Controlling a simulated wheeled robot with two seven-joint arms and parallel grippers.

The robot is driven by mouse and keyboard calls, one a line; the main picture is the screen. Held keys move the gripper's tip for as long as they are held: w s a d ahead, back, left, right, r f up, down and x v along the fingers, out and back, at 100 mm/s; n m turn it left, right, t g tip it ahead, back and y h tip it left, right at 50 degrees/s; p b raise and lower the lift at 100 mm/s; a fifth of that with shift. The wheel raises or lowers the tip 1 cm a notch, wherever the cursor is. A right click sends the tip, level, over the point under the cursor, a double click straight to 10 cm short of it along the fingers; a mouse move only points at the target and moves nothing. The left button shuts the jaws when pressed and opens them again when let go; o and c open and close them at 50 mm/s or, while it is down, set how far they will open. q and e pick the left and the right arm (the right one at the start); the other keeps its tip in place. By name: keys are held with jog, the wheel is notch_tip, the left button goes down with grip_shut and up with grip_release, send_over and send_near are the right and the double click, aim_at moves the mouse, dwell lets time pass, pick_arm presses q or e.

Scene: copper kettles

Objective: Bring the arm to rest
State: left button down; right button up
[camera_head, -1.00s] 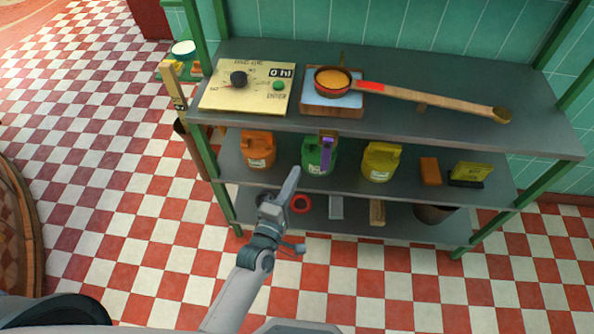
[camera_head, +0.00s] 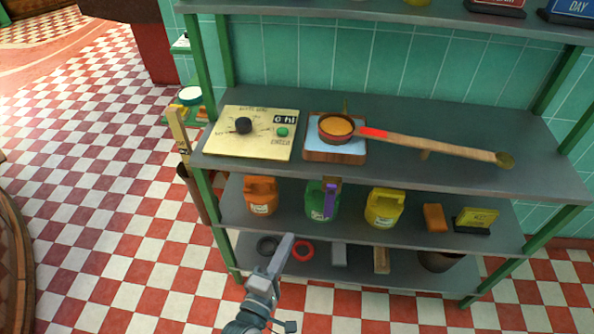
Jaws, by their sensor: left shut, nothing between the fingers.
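My left gripper (camera_head: 283,258) is at the bottom middle, in front of the shelf unit's lowest shelf. Its fingers are together, pointing up, with nothing between them. Its arm comes in from the bottom edge and most of it is out of frame. I cannot tell whether the gripper touches anything; it overlaps the lowest shelf in the picture. My right gripper does not show.
The metal shelf unit (camera_head: 470,115) holds a dial panel (camera_head: 262,146), a long-handled copper pan (camera_head: 337,128), and orange (camera_head: 261,195), green (camera_head: 320,205) and yellow (camera_head: 384,208) jugs. Checkered floor (camera_head: 110,200) lies open at the left. A curved wooden edge (camera_head: 15,260) stands far left.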

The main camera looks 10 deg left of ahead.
pick_arm(q)
jog(key=s+a+f+m+g, duration=0.1)
jog(key=s+f+m+g, duration=0.25)
jog(key=f, duration=0.75)
jog(key=s+a+f+m+g, duration=0.15)
jog(key=f+m, duration=0.35)
jog(key=f, duration=0.7)
jog(key=s+a+f+m+g+y, duration=0.1)
jog(key=s+a+f+m+g, duration=0.2)
jog(key=s+f, duration=0.6)
jog(key=s+a+f+m+g+y, duration=0.1)
jog(key=s+a+f+m+g, duration=0.2)
jog(key=s+f+m, duration=0.4)
notch_tip(320, 180, down, 5)
jog(key=shift+s+a+r+y, duration=0.25)
jog(key=shift+s+a, duration=0.2)
jog(key=shift+s, duration=0.65)
jog(key=shift+w, duration=0.1)
